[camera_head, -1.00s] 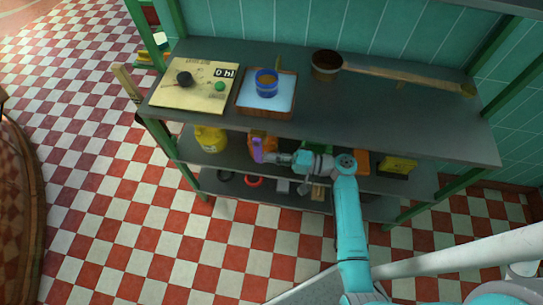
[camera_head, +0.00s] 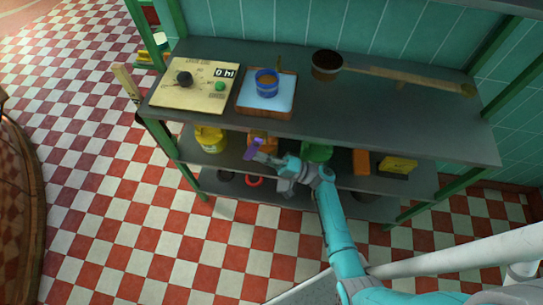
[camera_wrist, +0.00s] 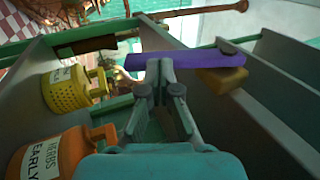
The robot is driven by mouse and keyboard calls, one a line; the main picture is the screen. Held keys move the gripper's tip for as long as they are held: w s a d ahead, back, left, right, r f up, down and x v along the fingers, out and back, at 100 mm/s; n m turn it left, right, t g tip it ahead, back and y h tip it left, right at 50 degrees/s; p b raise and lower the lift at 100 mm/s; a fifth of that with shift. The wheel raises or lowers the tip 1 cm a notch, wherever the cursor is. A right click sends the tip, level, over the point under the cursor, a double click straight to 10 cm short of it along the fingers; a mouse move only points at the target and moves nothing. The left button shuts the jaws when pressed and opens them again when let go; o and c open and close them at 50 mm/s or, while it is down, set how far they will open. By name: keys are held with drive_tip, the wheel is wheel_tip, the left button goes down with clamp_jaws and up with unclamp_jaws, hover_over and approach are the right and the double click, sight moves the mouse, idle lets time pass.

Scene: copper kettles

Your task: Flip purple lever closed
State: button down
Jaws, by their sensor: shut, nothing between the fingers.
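The purple lever (camera_head: 253,149) is at the front edge of the middle shelf, slanted, with its lower end to the left. In the wrist view the purple lever (camera_wrist: 190,60) is a long flat bar lying crosswise, with a grey round knob (camera_wrist: 227,46) at its right end. A tan block (camera_wrist: 222,78) shows under that right end. My gripper (camera_wrist: 158,68) is shut and empty, its fingertips close against the lever's near side; I cannot tell if they touch. In the head view my gripper (camera_head: 264,157) is just right of the lever's lower part.
A yellow can (camera_wrist: 68,88) and an orange can (camera_wrist: 50,155) stand on the shelf at left. A green item (camera_head: 316,151) and an orange block (camera_head: 361,161) stand to the right. The tabletop (camera_head: 340,110) overhangs the shelf.

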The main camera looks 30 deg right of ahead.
sight(252, 157)
drive_tip(key=shift+t+y, duration=0.5)
drive_tip(key=shift+y, duration=0.2)
drive_tip(key=shift+w+a+r, duration=0.2)
drive_tip(key=shift+w+a, duration=0.3)
drive_tip(key=shift+a, duration=0.2)
drive_tip(key=shift+w+a+r, duration=0.15)
drive_tip(key=shift+w+a, duration=0.3)
drive_tip(key=shift+a, duration=0.25)
drive_tip(key=shift+w+a+r, duration=0.2)
drive_tip(key=shift+w+a, duration=0.3)
drive_tip(key=shift+a, duration=0.2)
drive_tip(key=shift+w+a+r, duration=0.35)
drive_tip(key=shift+a+r, duration=0.1)
drive_tip(key=shift+r, duration=0.2)
drive_tip(key=shift+w+a+r, duration=0.4)
drive_tip(key=shift+a+r, duration=0.1)
drive_tip(key=shift+r, duration=0.1)
drive_tip(key=shift+w+a+r, duration=0.35)
drive_tip(key=shift+a+r, duration=0.1)
drive_tip(key=shift+r, duration=0.3)
drive_tip(key=v, duration=1.2)
